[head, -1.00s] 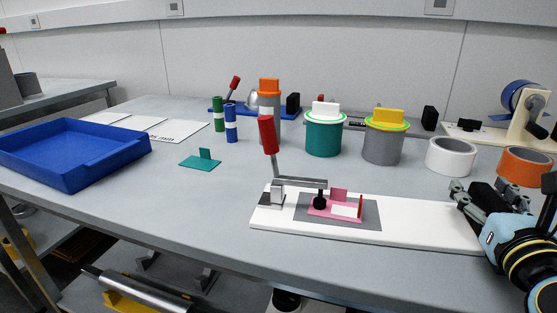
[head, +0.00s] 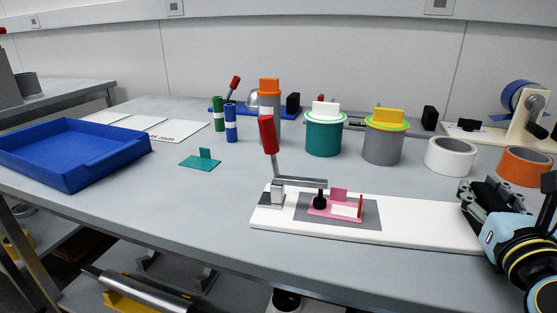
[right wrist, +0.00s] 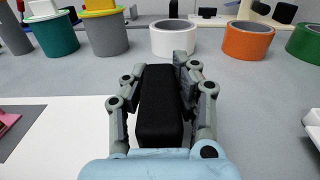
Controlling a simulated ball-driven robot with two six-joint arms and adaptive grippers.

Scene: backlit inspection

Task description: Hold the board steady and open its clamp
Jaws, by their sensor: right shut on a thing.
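The white board (head: 425,229) lies flat on the grey table, with a toggle clamp (head: 300,182) near its left end. The clamp's red handle (head: 267,134) stands up, tilted slightly left. Its arm reaches right, with the black tip down on a pink piece (head: 335,209) on a grey pad. My right gripper (head: 483,194) is at the board's right end. In the right wrist view its fingers are shut on a black block (right wrist: 160,105). Whether the block is fixed to the board is hidden. My left gripper is not in view.
A blue tray (head: 75,178) is at the left, with a small teal bracket (head: 200,163) nearby. Teal (head: 323,138) and grey (head: 382,147) canisters stand behind the board, with white (head: 451,156) and orange (head: 525,167) tape rolls to their right.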

